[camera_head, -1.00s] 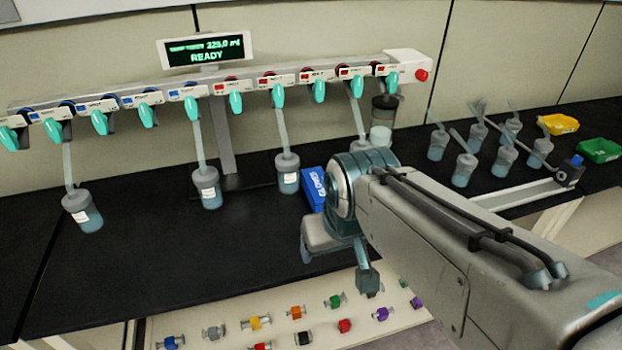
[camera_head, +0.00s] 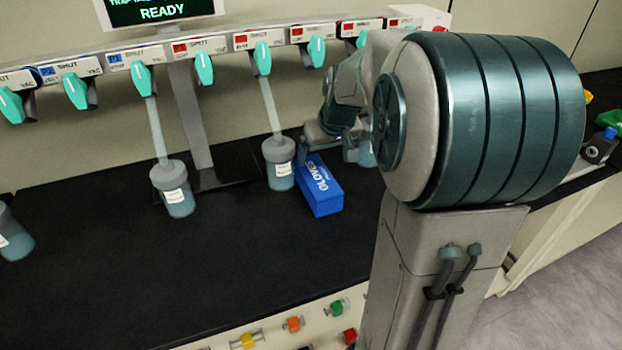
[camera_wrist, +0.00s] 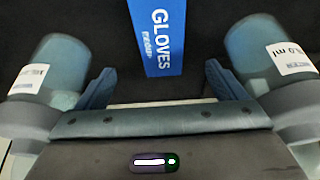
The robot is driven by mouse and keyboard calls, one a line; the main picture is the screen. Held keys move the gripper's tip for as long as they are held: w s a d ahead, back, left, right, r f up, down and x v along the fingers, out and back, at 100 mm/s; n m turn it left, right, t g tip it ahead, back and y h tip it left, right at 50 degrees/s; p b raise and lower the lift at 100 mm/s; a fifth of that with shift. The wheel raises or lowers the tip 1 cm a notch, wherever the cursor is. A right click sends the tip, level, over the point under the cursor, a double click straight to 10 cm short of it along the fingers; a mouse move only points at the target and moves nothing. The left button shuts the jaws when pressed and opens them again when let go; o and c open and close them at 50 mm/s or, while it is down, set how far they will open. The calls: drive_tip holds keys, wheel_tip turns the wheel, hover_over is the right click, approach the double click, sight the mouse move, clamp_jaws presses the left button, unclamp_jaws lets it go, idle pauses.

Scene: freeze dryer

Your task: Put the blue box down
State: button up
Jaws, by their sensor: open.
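The blue box (camera_head: 320,187), lettered GLOVES, rests on the black bench top beside a labelled flask. In the wrist view the blue box (camera_wrist: 157,38) lies ahead of my gripper (camera_wrist: 160,90), roughly centred between the fingers. The two fingers are spread wide with a dark gap on each side of the box, so my gripper is open and holds nothing. In the head view my gripper (camera_head: 338,148) is just behind and above the box's far end, partly hidden by my arm.
One flask (camera_head: 279,165) hangs just left of the box, and another flask (camera_head: 174,190) hangs further left. In the wrist view, a flask (camera_wrist: 40,65) and another flask (camera_wrist: 265,50) flank my fingers. The bench (camera_head: 230,260) in front is clear. Coloured fittings (camera_head: 293,324) lie below its front edge.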

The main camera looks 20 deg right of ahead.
sight(317, 175)
drive_tip(key=shift+f, duration=0.35)
drive_tip(key=x, duration=1.3)
drive_tip(key=shift+r, duration=0.1)
drive_tip(key=c, duration=1.1)
drive_tip(key=shift+c, duration=0.7)
drive_tip(key=shift+r, duration=0.1)
